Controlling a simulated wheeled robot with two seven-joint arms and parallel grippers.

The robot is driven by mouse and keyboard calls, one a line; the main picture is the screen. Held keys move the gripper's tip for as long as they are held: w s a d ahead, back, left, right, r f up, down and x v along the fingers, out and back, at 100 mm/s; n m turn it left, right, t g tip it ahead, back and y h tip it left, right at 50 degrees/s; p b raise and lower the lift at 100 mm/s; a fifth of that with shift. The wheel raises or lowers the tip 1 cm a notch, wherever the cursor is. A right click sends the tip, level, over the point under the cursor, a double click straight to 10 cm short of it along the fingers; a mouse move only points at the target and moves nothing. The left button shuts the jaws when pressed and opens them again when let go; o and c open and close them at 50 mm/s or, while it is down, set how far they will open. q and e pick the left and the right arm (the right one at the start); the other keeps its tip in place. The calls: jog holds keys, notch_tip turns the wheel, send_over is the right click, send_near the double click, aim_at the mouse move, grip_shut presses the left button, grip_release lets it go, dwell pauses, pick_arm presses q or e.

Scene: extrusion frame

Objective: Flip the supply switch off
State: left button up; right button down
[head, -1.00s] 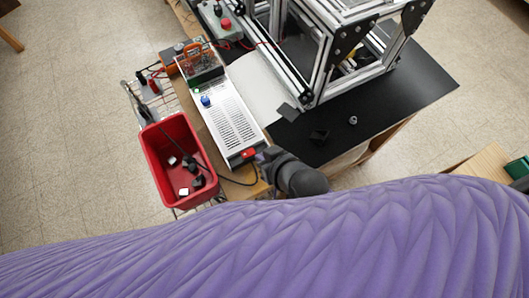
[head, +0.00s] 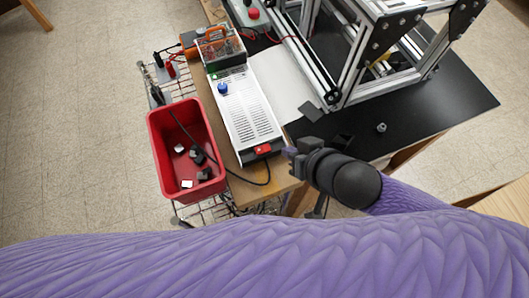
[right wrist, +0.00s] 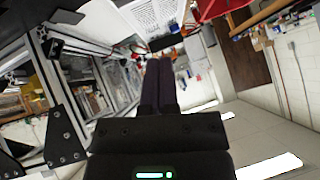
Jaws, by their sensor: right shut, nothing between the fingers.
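The power supply (head: 246,112) is a long white slotted box with a green light and a blue knob (head: 222,88) towards its far end. Its red switch (head: 263,149) is on the near end face; whether the rocker is on or off is too small to tell. My right gripper (head: 289,153) is just right of the switch, apart from it, with its fingers pointing left. In the right wrist view its dark fingers (right wrist: 158,84) are together and empty, and the white slotted supply (right wrist: 157,14) is beyond them. My left gripper is not in view.
A red bin (head: 156,150) with small dark and white parts stands left of the supply. A black cable runs from the supply's near end towards it. The aluminium extrusion frame (head: 345,85) stands on the black mat (head: 455,90) at right.

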jog(key=shift+r, duration=0.1)
jog(key=b, duration=0.2)
send_over(258, 147)
jog(key=s+d, duration=0.2)
jog(key=d, duration=0.1)
notch_tip(258, 147, down, 6)
jog(key=f, duration=0.2)
jog(key=a+f+b, duration=0.1)
jog(key=f, duration=0.1)
jog(key=shift+a, duration=0.2)
jog(key=shift+a+f, duration=0.15)
jog(key=shift+f, duration=0.25)
